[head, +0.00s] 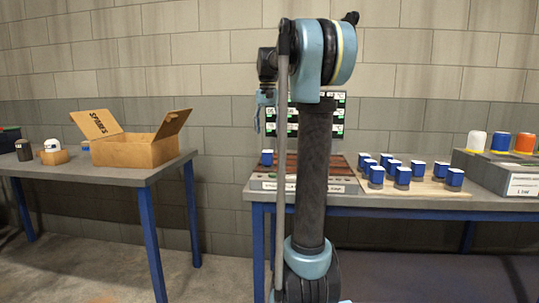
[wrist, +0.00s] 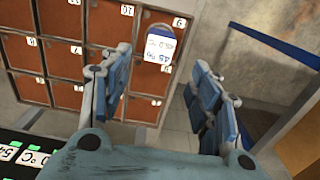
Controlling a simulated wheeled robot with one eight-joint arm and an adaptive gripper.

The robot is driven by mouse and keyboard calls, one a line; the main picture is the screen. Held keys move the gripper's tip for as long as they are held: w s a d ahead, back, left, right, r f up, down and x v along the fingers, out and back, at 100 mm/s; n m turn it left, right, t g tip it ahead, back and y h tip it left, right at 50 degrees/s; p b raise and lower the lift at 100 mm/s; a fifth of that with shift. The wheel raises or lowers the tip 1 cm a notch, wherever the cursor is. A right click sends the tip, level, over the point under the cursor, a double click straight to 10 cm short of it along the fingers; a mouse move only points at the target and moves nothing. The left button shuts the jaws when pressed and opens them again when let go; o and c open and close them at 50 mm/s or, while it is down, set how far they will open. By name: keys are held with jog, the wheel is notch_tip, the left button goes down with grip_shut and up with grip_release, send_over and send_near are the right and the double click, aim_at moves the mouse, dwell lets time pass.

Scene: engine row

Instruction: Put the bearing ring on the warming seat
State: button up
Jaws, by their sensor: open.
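My gripper (wrist: 163,88) is open, with its two blue fingers apart and nothing between them. Beyond the fingers in the wrist view is a board of numbered red-brown squares (wrist: 60,60). A blue and white piece (wrist: 160,46) with print on top stands at the board's corner by the square marked 9, apart from the fingers. In the head view this piece (head: 266,158) stands at the left of the board (head: 262,185), which my arm partly hides. My gripper (head: 265,105) hangs above, beside my arm. I cannot tell which thing is the bearing ring or the warming seat.
Several blue and white pieces (head: 391,168) stand on a pale mat right of the board. A grey box (head: 490,172) with white, blue and orange pieces is far right. An open carton (head: 135,150) sits on the left table. A dark display panel (wrist: 25,155) is near my gripper.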

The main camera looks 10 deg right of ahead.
jog(key=s+f+n+t, duration=0.2)
jog(key=s+f+n, duration=0.1)
jog(key=s+f, duration=3.1)
jog(key=shift+s+a+n, duration=0.15)
jog(key=shift+s+n, duration=0.25)
jog(key=shift+s, duration=0.05)
jog(key=shift+f, duration=0.1)
